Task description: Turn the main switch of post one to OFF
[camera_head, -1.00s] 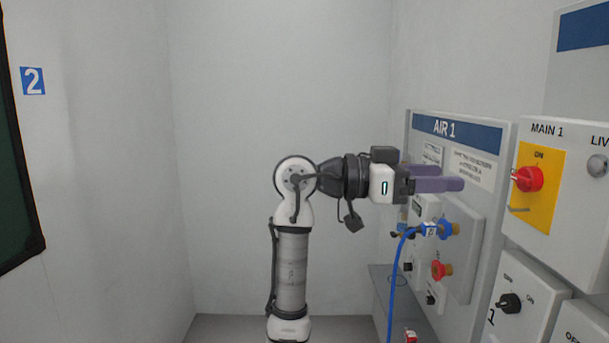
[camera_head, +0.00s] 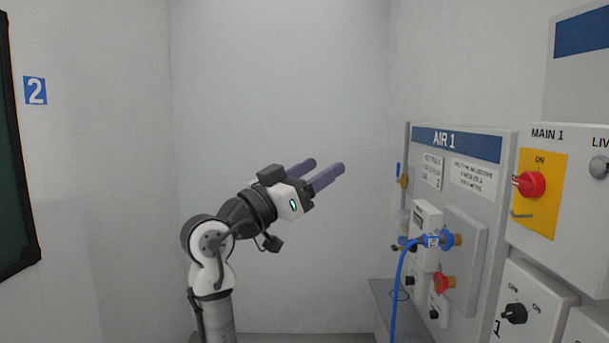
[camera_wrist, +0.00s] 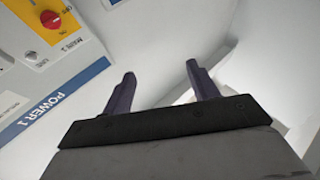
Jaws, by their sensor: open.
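The main switch of post one is a red rotary knob (camera_head: 530,185) on a yellow plate (camera_head: 548,215). It sits on the grey box labelled MAIN 1 at the right of the head view, with ON printed above the knob. The knob's handle points left. My gripper (camera_head: 323,172) is open and empty in mid-air, well to the left of the switch, its purple fingers pointing up and right. In the wrist view the open fingers (camera_wrist: 163,85) have nothing between them. A red knob on yellow (camera_wrist: 52,20) shows at the upper left, beside a POWER 1 label.
The AIR 1 panel (camera_head: 458,144) stands between my gripper and the switch, with a blue hose (camera_head: 397,290), a blue fitting and a red knob (camera_head: 443,284). A smaller black knob (camera_head: 514,313) is below MAIN 1. Open space lies before the back wall.

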